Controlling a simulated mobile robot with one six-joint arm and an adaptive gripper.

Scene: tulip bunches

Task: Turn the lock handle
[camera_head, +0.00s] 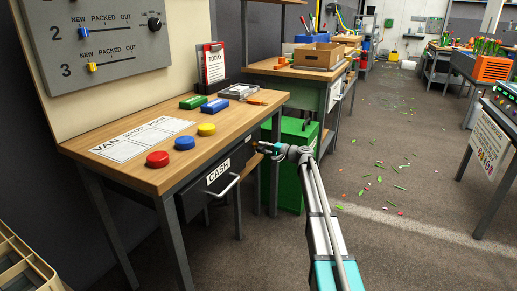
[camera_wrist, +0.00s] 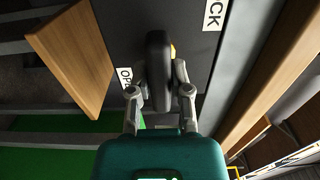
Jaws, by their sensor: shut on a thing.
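The lock handle (camera_wrist: 158,50) is a thick black rounded bar on a dark panel (camera_wrist: 120,25) in the wrist view. It stands upright in the picture, with a bit of yellow behind it. A white label ending in "CK" (camera_wrist: 214,12) is at the upper right, and a partly hidden label starting "OP" (camera_wrist: 125,77) is at the left. My gripper (camera_wrist: 160,88) is shut on the handle, a finger on each side. In the head view my gripper (camera_head: 263,147) is at the right end of the workbench, beside the "CASH" drawer (camera_head: 210,185). The handle is not clear there.
The workbench top (camera_head: 215,135) holds red, blue and yellow buttons. The drawer has a protruding pull (camera_head: 226,187). A green cabinet (camera_head: 290,165) stands behind my gripper. A wooden board (camera_wrist: 70,55) is left of the handle in the wrist view. Open floor (camera_head: 400,150) lies right, with scattered stems.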

